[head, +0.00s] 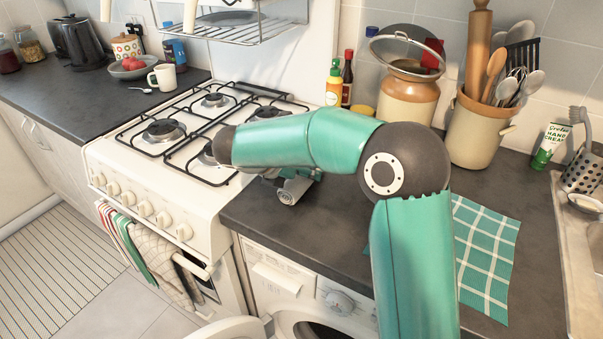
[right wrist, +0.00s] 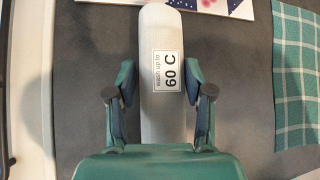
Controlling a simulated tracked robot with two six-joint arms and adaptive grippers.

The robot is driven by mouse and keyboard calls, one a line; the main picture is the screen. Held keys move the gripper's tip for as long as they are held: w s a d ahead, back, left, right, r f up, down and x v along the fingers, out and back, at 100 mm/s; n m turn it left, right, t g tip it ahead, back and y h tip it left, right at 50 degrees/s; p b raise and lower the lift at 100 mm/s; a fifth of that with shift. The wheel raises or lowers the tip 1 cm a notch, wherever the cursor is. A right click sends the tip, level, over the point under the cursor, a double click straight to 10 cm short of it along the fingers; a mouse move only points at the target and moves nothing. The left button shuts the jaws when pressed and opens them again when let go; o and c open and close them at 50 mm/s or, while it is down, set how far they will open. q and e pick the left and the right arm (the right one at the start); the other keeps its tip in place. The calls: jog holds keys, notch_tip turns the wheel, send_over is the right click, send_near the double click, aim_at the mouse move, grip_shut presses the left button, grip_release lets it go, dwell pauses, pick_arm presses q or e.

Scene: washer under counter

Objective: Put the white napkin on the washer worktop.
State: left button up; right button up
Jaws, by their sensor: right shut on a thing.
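The white napkin (right wrist: 160,30) is a rolled white cylinder with a "wash up to 60 C" label, and its near part is hidden under my gripper in the right wrist view. My right gripper (right wrist: 160,84) has a finger on each side of it and is shut on it. In the head view a round end of the napkin (head: 287,197) shows below the gripper, over the front left of the dark washer worktop (head: 345,238). Whether the roll touches the worktop I cannot tell. My left gripper is in neither view.
The white cooker (head: 130,175) stands close to the left. A green checked cloth (head: 485,260) lies on the worktop at right. Crocks and bottles (head: 335,85) stand along the back. The open washer door (head: 225,330) is below the front edge.

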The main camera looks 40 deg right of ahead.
jog(key=o, duration=1.2)
jog(key=shift+f, duration=0.1)
jog(key=shift+r, duration=0.2)
jog(key=p+v, duration=0.1)
jog(key=v, duration=1.1)
